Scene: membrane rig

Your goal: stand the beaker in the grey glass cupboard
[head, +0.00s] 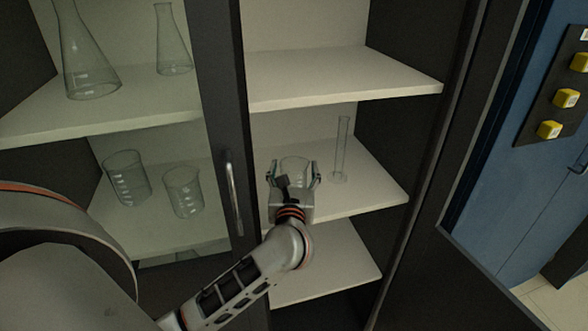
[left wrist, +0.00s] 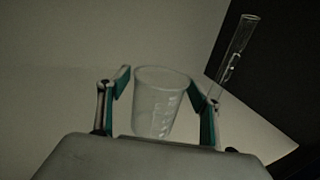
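The clear beaker (head: 294,166) is inside the open right-hand bay of the grey glass cupboard (head: 224,90), at the middle shelf (head: 372,180). It looks upright; its base is hidden behind my gripper in the head view. My left gripper (head: 294,178) reaches into this bay with its fingers on either side of the beaker. In the left wrist view, the beaker (left wrist: 160,100) stands between the spread fingers, with narrow gaps beside it, so the gripper looks open around it. My right gripper is not in view.
A tall glass cylinder (head: 341,150) stands right of the beaker. Behind the left door with its handle (head: 233,190) are two beakers (head: 127,178) and two flasks (head: 90,60). The upper shelf (head: 340,75) is bare. A yellow-button panel (head: 565,98) is at far right.

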